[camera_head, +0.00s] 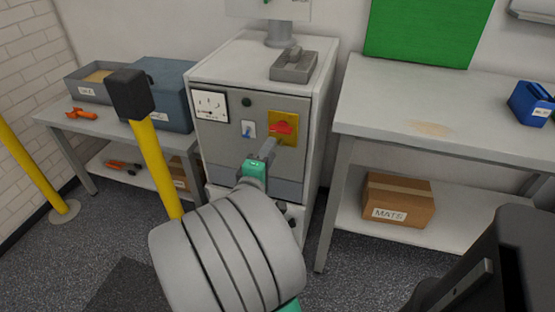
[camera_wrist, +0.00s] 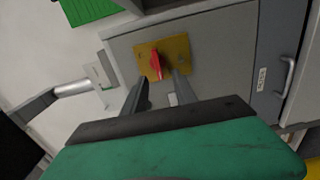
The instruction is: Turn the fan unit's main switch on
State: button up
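The fan unit (camera_head: 222,145) is a grey cabinet with a control panel. Its main switch is a red handle (camera_head: 283,127) on a yellow plate (camera_head: 274,135); the handle lies roughly level in the head view. In the wrist view the red handle (camera_wrist: 155,64) stands on the yellow plate (camera_wrist: 177,50), just beyond my fingertips. My gripper (camera_head: 268,147) is in front of the panel, just below and left of the handle. In the wrist view my gripper (camera_wrist: 163,76) is open, its two fingers apart with nothing held. Whether a finger touches the handle is unclear.
The panel also has a gauge (camera_head: 210,106), a dark round button (camera_head: 246,102) and a small white-framed switch (camera_head: 248,129). A yellow post (camera_head: 158,165) with a dark cap stands left of my arm. A workbench (camera_head: 400,105) is to the right.

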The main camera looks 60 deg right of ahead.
aim_at(280, 132)
jog(key=d, duration=0.5)
jog(key=w+d, duration=0.1)
jog(key=d, duration=0.1)
jog(key=shift+d+r+p, duration=0.15)
jog(key=shift+d+p, duration=0.25)
jog(key=shift+c, duration=0.3)
grip_shut()
